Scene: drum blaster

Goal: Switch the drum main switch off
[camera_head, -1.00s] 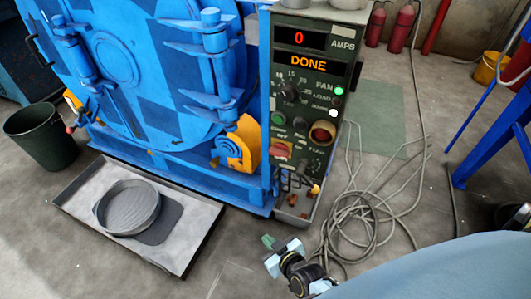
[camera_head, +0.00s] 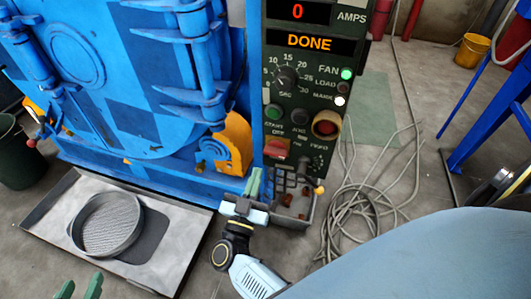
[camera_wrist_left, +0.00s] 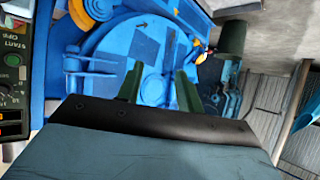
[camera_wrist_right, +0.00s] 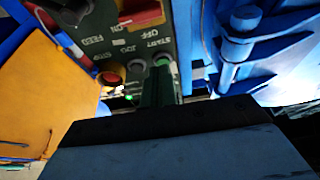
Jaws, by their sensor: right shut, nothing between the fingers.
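The dark control panel (camera_head: 310,105) stands right of the blue drum blaster (camera_head: 120,90). Its red main switch (camera_head: 277,148) sits low on the panel, and the red switch also shows at the top of the right wrist view (camera_wrist_right: 140,14) beside ON and OFF labels. My right gripper (camera_head: 254,180) is shut and empty, below and slightly left of the switch and apart from it. Its green fingers (camera_wrist_right: 158,85) point toward the panel's buttons. My left gripper (camera_head: 78,286) is open and empty at the lower left; its fingers show apart in the left wrist view (camera_wrist_left: 159,85).
The display (camera_head: 310,43) reads DONE, with 0 amps above. The fan light (camera_head: 347,74) glows green. Coiled cable (camera_head: 360,220) lies on the floor to the right. A tray (camera_head: 195,225) holds a round sieve (camera_head: 107,225).

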